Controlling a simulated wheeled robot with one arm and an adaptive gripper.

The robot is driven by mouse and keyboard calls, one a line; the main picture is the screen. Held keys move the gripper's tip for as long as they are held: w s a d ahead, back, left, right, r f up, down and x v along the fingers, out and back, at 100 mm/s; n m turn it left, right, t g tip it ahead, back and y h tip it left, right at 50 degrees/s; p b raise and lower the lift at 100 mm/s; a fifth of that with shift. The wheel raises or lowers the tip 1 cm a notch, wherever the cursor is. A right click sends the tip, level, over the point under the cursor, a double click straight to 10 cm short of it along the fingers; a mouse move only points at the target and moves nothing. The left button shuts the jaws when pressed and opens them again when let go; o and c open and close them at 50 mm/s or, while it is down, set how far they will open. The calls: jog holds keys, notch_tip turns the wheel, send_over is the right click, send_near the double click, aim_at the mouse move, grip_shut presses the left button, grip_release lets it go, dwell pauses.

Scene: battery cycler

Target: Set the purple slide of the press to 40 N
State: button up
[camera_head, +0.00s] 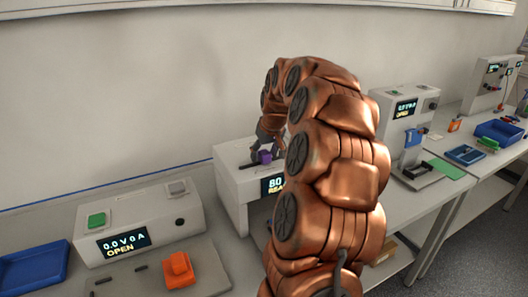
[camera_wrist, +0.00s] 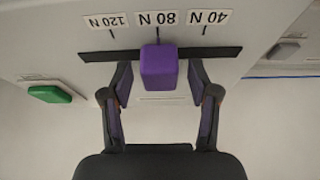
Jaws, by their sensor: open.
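The purple slide (camera_wrist: 158,68) sits in a dark slot (camera_wrist: 222,52) on the press top, in line with the 80 N label (camera_wrist: 158,18). The 40 N label (camera_wrist: 211,17) is right of it in the wrist view and the 120 N label (camera_wrist: 108,21) left of it. My gripper (camera_wrist: 160,85) is open, with one finger on each side of the slide; whether a finger touches it I cannot tell. In the head view the slide (camera_head: 264,157) shows beside my gripper (camera_head: 268,138), and the press (camera_head: 228,185) display reads 80, partly hidden by my arm.
A green button (camera_wrist: 49,94) is near the slot's left end in the wrist view. In the head view, a unit reading 0.0 V 0 A OPEN (camera_head: 124,241), an orange part (camera_head: 178,268) and a blue tray (camera_head: 35,268) are at left. More stations stand at right.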

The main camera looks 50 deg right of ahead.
grip_shut()
dwell(0.5)
